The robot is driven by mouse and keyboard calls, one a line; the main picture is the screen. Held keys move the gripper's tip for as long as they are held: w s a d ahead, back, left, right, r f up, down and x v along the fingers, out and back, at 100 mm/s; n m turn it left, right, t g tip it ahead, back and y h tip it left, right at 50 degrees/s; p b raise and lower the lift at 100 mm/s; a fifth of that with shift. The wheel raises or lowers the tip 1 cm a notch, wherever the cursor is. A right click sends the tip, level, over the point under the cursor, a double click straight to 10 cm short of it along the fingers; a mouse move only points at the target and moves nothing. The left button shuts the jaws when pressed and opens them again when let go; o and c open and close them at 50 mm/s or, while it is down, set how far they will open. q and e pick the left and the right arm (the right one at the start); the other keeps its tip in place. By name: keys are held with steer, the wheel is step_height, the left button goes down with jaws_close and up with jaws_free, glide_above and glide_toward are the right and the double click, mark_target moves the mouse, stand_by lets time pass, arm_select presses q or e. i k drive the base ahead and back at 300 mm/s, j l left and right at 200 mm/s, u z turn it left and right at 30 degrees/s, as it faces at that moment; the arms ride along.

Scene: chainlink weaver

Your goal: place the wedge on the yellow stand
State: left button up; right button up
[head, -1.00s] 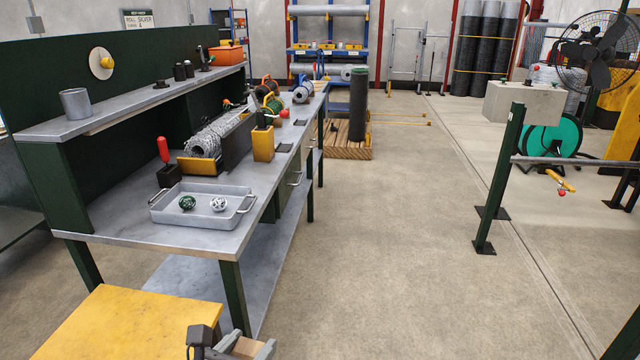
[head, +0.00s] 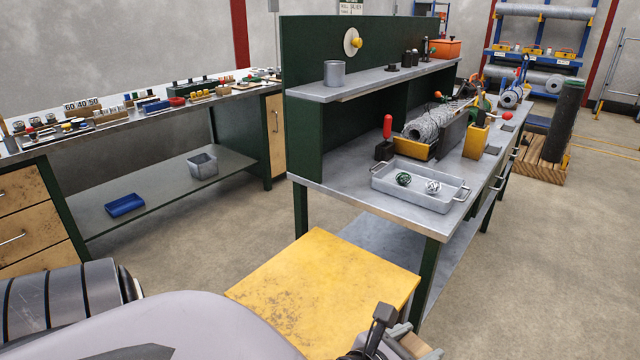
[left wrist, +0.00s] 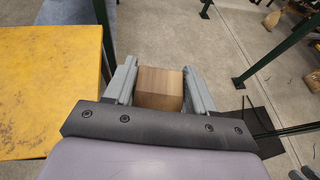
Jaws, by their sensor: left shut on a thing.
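The yellow stand (head: 325,285) has a flat, scuffed, bare top at the lower middle of the head view. It also fills the left side of the left wrist view (left wrist: 50,85). My left gripper (head: 404,343) is just off the stand's right front corner, at the bottom edge of the head view. It is shut on the wedge, a brown wooden block (left wrist: 159,88) held between its two grey fingers. In the left wrist view the wedge is over bare floor, to the right of the stand. Its sloped shape cannot be made out. My right gripper is out of view.
A green-framed workbench stands behind the stand, with a metal tray (head: 415,195) holding two wire balls near its front corner. A long bench with drawers (head: 30,215) is at the left.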

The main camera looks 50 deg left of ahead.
mark_target(351, 301)
steer(key=k+j+z, duration=0.2)
steer(key=k+j, duration=0.2)
steer(key=k+j+z, duration=0.1)
steer(key=j, duration=0.25)
steer(key=k+j+z, duration=0.15)
steer(key=j, duration=0.25)
steer(key=i+j+z, duration=0.1)
steer(key=j, duration=0.25)
steer(key=i+j+z, duration=0.1)
steer(key=j, duration=0.2)
steer(key=i+j+z, duration=0.1)
steer(key=j, duration=0.3)
steer(key=i+l, duration=0.05)
